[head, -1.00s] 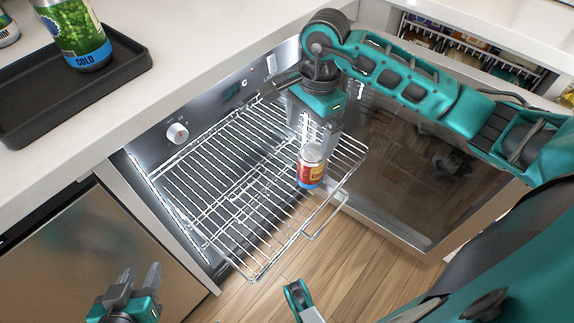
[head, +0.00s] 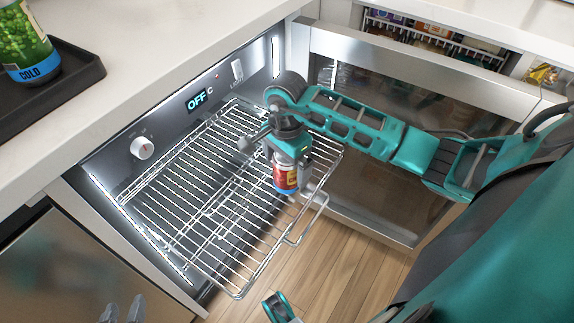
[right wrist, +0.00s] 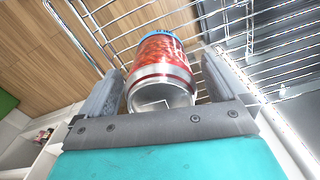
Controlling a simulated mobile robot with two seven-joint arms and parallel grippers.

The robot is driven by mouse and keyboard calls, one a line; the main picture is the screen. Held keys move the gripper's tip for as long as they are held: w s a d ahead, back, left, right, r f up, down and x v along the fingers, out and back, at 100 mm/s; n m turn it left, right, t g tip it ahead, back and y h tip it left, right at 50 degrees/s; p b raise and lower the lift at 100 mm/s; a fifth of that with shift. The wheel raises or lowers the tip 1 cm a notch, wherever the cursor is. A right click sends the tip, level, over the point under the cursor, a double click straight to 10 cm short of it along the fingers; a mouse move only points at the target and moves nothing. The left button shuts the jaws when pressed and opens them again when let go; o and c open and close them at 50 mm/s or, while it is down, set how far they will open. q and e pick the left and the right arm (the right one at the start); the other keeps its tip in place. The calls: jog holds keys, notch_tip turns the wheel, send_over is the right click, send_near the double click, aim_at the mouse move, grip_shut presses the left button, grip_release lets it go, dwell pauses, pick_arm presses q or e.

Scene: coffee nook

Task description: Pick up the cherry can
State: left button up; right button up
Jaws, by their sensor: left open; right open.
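The red can (head: 285,177), with a blue band at its bottom, stands on the pulled-out wire rack (head: 190,215). It also shows in the right wrist view (right wrist: 163,70), between the two fingers. My right gripper (head: 290,165) is over the can from above, open, with a finger on each side and its palm close to the can's top. Whether the fingers touch the can is unclear. My left gripper (head: 122,308) is open and empty at the bottom left of the head view, cut off by the edge.
The open glass door (head: 390,140) stands to the right of the rack. The control panel has a knob (head: 142,148) and an OFF display. A black tray (head: 75,75) with a green can (head: 25,45) is on the white counter, upper left.

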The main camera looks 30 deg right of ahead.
jog(key=shift+f, duration=0.35)
jog(key=shift+c, duration=0.3)
jog(key=shift+r, duration=0.1)
jog(key=c, duration=1.3)
